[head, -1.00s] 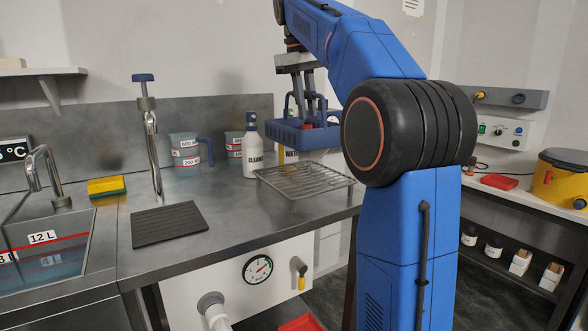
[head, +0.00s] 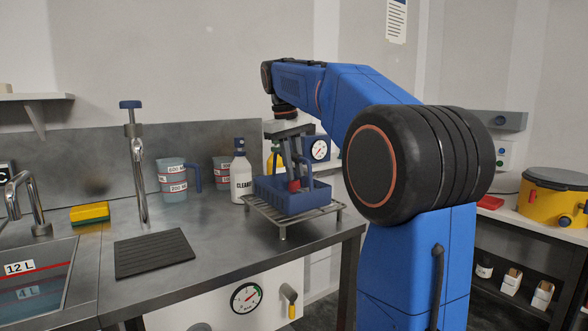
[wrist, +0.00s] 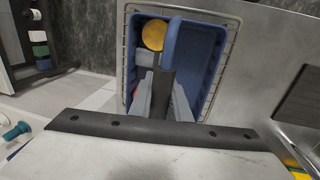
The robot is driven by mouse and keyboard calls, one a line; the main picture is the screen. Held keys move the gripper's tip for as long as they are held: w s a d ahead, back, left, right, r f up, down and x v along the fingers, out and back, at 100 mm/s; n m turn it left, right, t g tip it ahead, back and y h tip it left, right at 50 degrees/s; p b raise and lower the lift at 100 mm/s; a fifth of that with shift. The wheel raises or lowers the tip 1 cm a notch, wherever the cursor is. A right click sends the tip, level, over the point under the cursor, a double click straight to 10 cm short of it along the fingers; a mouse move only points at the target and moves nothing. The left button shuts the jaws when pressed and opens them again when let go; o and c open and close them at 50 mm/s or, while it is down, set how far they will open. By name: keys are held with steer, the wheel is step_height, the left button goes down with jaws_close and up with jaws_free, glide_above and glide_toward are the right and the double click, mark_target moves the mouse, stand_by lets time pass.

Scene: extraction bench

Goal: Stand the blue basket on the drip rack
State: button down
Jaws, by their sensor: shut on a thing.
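The blue basket (head: 290,200) is upright over the drip rack (head: 257,209), a low wire rack on legs at the right end of the steel bench. Its underside looks level with the wires, but the exact contact is hard to see. My gripper (head: 293,167) is shut on the basket's handle from above. In the wrist view the basket (wrist: 209,62) lies inside the wire outline of the rack (wrist: 237,45), and my gripper (wrist: 168,100) covers part of it.
A black ribbed mat (head: 153,253), a tap (head: 138,170) and a sponge (head: 89,213) are further left. The bench's front edge is close to the rack.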

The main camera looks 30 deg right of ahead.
steer(key=c, duration=1.7)
jaws_free()
steer(key=shift+o, duration=0.2)
step_height(320, 180, up, 12)
steer(key=a, duration=0.2)
